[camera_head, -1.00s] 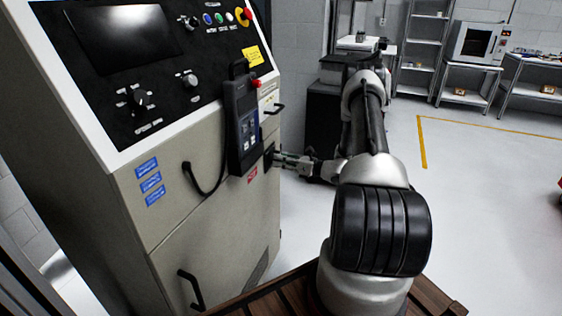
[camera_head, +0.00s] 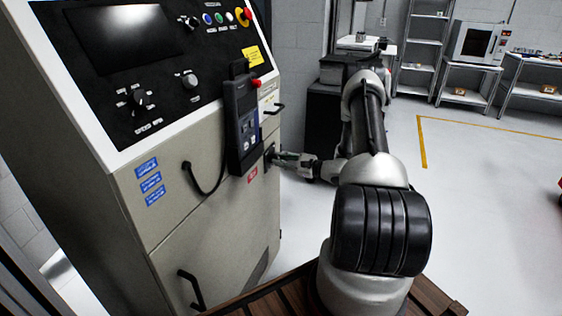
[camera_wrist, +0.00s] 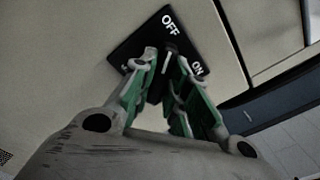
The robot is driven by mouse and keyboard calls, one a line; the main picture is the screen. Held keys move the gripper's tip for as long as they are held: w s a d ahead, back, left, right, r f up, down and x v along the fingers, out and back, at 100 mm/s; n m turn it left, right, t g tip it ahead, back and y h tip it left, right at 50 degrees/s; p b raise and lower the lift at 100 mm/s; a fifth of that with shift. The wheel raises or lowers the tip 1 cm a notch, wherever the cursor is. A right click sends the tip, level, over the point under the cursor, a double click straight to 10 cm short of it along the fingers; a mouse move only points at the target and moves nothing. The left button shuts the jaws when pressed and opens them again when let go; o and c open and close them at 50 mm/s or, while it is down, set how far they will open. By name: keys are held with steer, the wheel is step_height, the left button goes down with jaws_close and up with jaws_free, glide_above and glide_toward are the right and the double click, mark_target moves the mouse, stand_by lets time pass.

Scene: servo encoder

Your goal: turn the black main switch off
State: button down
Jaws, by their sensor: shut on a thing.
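The black main switch sits on the machine cabinet's side, with its black plate (camera_wrist: 140,45) lettered OFF at the top and ON at the right in the wrist view. A white pointer line on its knob (camera_wrist: 167,64) points up the picture, roughly toward OFF. My gripper (camera_wrist: 167,57) has its green-padded fingers on either side of the knob and is shut on it. In the head view my gripper (camera_head: 277,158) reaches the switch plate (camera_head: 268,156) from the right. The knob is mostly hidden by the fingers.
A black handheld pendant (camera_head: 242,125) with a looped cable hangs just left of the switch. A cabinet handle (camera_head: 273,109) juts out above. A dark cabinet (camera_head: 322,125) stands behind my arm. The floor to the right (camera_head: 480,190) is clear.

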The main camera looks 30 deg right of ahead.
steer(key=shift+n, duration=0.8)
steer(key=c, duration=1.4)
jaws_free()
steer(key=v, duration=1.2)
steer(key=shift+d, duration=0.1)
